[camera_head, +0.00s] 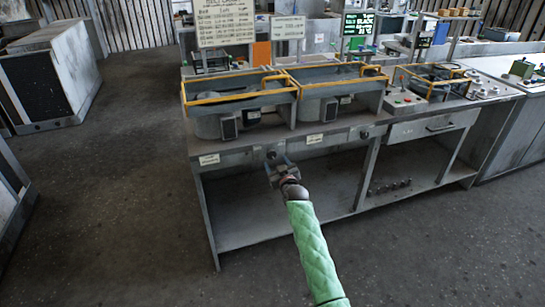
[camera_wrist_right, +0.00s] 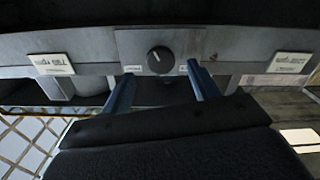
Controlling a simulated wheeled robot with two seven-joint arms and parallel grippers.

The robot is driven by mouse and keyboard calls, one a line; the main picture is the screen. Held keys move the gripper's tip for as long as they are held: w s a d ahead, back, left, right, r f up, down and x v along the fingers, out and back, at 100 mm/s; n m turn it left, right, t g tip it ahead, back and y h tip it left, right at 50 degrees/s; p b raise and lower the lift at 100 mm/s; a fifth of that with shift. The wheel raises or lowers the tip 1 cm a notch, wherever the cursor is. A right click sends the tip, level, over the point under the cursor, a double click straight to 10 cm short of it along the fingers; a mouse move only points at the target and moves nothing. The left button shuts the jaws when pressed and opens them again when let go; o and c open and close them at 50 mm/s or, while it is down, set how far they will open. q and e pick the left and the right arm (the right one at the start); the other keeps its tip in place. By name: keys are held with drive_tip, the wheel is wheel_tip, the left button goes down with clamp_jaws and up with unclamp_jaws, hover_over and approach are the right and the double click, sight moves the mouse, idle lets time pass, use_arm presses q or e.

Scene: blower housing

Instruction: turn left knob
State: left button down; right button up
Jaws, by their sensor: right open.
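The left knob (camera_head: 271,155) sits on the front panel of the workbench, below the left blower housing. In the right wrist view the knob (camera_wrist_right: 160,59) is a dark round dial with a pale pointer mark, on a grey plate. My right gripper (camera_head: 277,164) is just in front of it. In the wrist view its two blue fingers (camera_wrist_right: 160,70) are spread apart with the knob between and beyond their tips. No contact with the knob is visible. The right knob (camera_head: 364,134) is further right on the same panel. My left gripper is not in view.
Pale labels (camera_wrist_right: 50,64) flank the knob plate on the panel. Two housings with yellow rails (camera_head: 235,97) stand on the workbench (camera_head: 232,151). A drawer (camera_head: 433,126) is at the right, and a low shelf (camera_head: 240,210) lies below. The floor at left is clear.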

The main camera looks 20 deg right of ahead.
sight(272, 156)
drive_tip(key=shift+w+a+p, duration=0.1)
drive_tip(key=shift+w+p, duration=0.35)
drive_tip(key=shift+w, duration=2.15)
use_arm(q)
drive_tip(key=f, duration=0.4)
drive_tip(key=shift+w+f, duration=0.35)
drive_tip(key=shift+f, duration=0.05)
use_arm(e)
drive_tip(key=c, duration=1)
